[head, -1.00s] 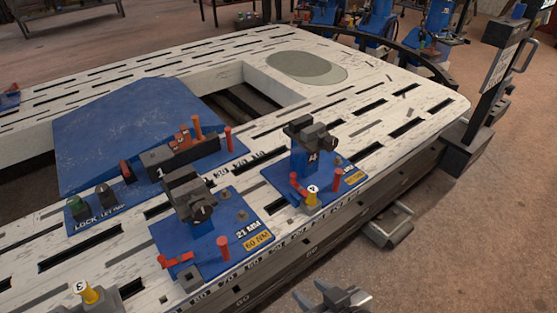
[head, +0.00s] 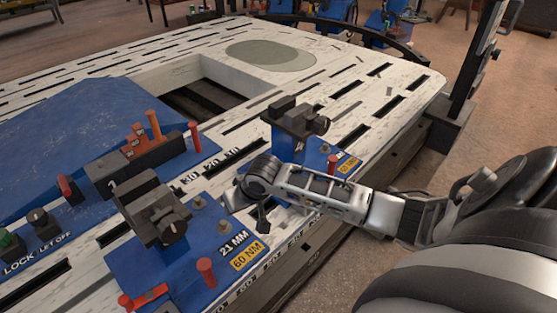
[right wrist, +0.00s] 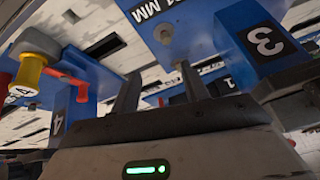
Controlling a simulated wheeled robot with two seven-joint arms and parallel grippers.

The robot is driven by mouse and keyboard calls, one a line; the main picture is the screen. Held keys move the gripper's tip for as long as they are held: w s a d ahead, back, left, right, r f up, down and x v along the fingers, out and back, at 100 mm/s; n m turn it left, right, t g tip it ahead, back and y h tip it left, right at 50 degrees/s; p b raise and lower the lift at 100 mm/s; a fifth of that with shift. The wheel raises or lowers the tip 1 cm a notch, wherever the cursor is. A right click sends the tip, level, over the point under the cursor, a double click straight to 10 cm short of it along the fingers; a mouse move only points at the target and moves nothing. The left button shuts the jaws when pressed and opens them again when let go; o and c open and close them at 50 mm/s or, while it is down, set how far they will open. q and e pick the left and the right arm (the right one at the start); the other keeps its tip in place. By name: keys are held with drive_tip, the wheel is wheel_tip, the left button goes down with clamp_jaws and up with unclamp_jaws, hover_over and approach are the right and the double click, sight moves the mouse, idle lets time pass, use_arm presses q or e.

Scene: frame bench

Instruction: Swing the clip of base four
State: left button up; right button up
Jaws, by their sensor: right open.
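Base four is the blue base with a dark clamp head (head: 295,112) on a post, on the far side of my right arm. Its post carries the number 4 (right wrist: 57,122) at the left of the right wrist view. A yellow knob (right wrist: 37,62) and a red lever-like part (right wrist: 66,82), perhaps the clip, show beside it. In the head view my arm hides them. My right gripper (head: 250,200) is over the bench between base four and the nearer base. In the right wrist view its two fingers (right wrist: 160,92) are apart with nothing between them. My left gripper is out of view.
The nearer blue base (head: 205,255), marked 21 MM and 60 NM, stands close to the gripper. Its post shows the number 3 (right wrist: 265,42). A blue ramp (head: 70,135) lies left. The slotted white bench top (head: 375,110) is clear at far right.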

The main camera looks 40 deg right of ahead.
drive_tip(key=w+d+r+m+g+h+b, duration=0.1)
drive_tip(key=w+d+r+m+h+b, duration=0.15)
drive_tip(key=d, duration=0.65)
drive_tip(key=w+d+r+m+g+h+b, duration=0.1)
drive_tip(key=w+d+r+m+b, duration=0.2)
drive_tip(key=d, duration=0.6)
drive_tip(key=shift+m, duration=0.55)
drive_tip(key=b+x, duration=0.2)
drive_tip(key=x, duration=0.2)
drive_tip(key=b+x, duration=0.3)
drive_tip(key=x, duration=0.2)
drive_tip(key=s+b+x, duration=0.1)
drive_tip(key=b+x, duration=0.1)
drive_tip(key=x, duration=0.2)
drive_tip(key=shift+w+f, duration=0.1)
drive_tip(key=shift+f, duration=0.3)
drive_tip(key=shift+w+d+f+b, duration=0.25)
drive_tip(key=shift+d+f+b, duration=0.05)
drive_tip(key=shift+f+b, duration=0.3)
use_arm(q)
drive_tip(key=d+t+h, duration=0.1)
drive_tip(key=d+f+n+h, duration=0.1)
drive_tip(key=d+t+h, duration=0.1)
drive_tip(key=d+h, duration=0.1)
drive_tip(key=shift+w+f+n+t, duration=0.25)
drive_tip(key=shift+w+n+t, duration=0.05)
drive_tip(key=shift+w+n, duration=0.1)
